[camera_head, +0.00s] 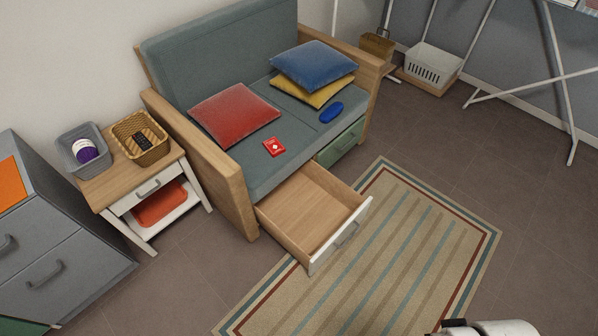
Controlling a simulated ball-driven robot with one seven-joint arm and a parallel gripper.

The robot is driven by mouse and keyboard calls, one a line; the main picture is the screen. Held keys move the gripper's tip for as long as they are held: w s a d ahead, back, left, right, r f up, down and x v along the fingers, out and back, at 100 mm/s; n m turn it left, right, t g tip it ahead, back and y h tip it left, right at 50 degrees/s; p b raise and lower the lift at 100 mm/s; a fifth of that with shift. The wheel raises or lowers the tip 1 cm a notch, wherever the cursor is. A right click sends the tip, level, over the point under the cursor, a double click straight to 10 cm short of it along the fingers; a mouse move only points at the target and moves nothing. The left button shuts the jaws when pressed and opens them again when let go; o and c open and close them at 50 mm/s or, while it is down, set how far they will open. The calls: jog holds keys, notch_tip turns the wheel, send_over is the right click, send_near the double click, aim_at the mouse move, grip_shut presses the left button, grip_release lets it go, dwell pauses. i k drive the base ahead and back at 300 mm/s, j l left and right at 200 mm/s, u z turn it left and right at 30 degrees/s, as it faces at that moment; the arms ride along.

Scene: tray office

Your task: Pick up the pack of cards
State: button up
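The pack of cards (274,147) is a small red box with a white mark on its face. It lies flat on the grey-green seat of the sofa (262,172), near the front edge, to the right of and below the red cushion (233,115). Nothing covers it. A white and black part of my arm shows at the bottom right edge, far from the pack. My gripper's fingers do not show.
An empty wooden drawer (318,207) sticks out below the seat in front of the pack. A blue oval object (331,112) lies on the seat further right, near blue (314,63) and yellow (300,93) cushions. A striped rug (400,250) covers clear floor.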

aim_at(273, 146)
jog(key=i+j+z, duration=0.1)
jog(key=i+j, duration=0.9)
jog(key=i+j+z, duration=0.15)
jog(key=i+j, duration=0.35)
jog(key=j, duration=0.15)
jog(key=i+j, duration=0.45)
jog(key=j, duration=0.15)
jog(key=z, duration=0.05)
